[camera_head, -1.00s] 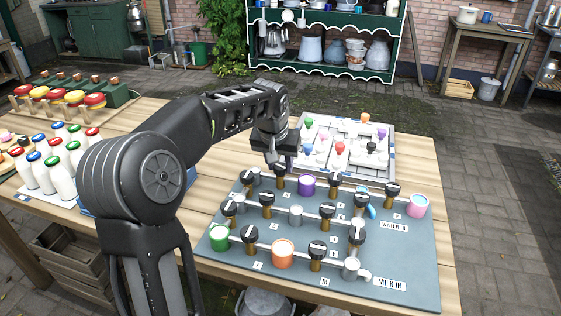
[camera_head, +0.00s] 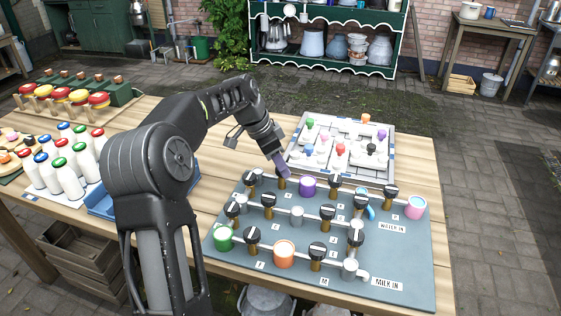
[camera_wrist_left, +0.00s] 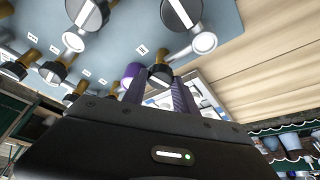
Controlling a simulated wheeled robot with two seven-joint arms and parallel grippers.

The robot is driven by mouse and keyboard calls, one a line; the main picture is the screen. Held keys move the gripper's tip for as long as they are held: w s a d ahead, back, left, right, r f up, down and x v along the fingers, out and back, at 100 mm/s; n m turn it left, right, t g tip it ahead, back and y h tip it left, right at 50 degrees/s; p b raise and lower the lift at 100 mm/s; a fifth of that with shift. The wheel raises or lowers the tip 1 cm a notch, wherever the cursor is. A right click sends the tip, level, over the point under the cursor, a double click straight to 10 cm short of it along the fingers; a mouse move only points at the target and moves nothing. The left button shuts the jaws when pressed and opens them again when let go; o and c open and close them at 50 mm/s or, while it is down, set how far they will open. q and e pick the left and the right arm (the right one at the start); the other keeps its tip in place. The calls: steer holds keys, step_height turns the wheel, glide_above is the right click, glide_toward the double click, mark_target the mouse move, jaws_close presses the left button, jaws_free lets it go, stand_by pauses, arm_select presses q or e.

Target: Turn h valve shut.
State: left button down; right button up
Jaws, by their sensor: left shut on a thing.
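A grey valve board (camera_head: 395,270) with several black knobs on brass stems and white pipes lies on the wooden table. My left gripper (camera_head: 284,174) reaches down to a black valve knob in the board's back row, left of the purple-topped cup (camera_head: 307,187). In the left wrist view the purple-grey fingers (camera_wrist_left: 158,82) stand on either side of this black knob (camera_wrist_left: 158,72), with its white bar showing, and are shut on it. The gripper hides part of the knob in the head view. The small valve letters are too blurred to tell which is h. My right gripper is not in view.
A white tray (camera_head: 390,170) with coloured pegs stands behind the board. Milk bottles (camera_head: 68,180) stand at the left, beyond my arm. Other knobs (camera_head: 334,180) and coloured cups (camera_head: 415,207) stand close by on the board. Bare table lies right of the tray.

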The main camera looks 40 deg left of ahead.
arm_select(q)
steer(key=shift+a+m+g+h+p, duration=0.15)
steer(key=shift+m+g+h+p, duration=0.3)
steer(key=shift+m, duration=1.05)
steer(key=c, duration=1)
jaws_free()
steer(key=v, duration=0.7)
steer(key=shift+r, duration=0.35)
steer(key=shift+s, duration=0.1)
